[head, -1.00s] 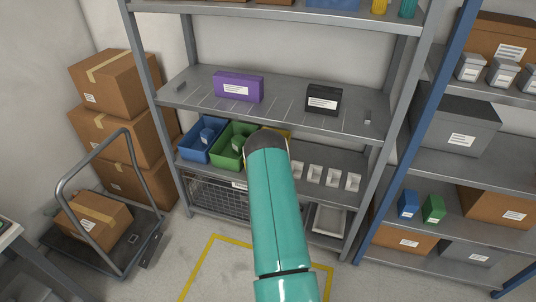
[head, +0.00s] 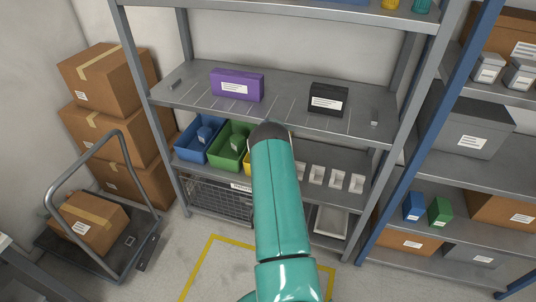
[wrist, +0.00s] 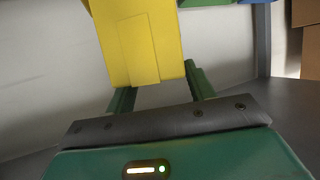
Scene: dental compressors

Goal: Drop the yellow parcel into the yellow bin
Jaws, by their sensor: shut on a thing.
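The yellow parcel (wrist: 140,45) is held between the green fingers of my gripper (wrist: 152,82) in the wrist view. A plain flap or label shows on its near face. In the head view, my arm hides the gripper and the parcel. A sliver of the yellow bin (head: 247,164) shows on the lower shelf at the left edge of my arm, beside the green bin. Most of the yellow bin is hidden behind the arm. I cannot tell how far the parcel is from it.
The green bin (head: 230,148) and blue bin (head: 198,139) stand left of the yellow bin. Above them, the middle shelf (head: 190,95) holds a purple box (head: 237,85) and a black box (head: 328,99). Small white trays (head: 336,179) stand right of my arm. Metal uprights flank the shelves.

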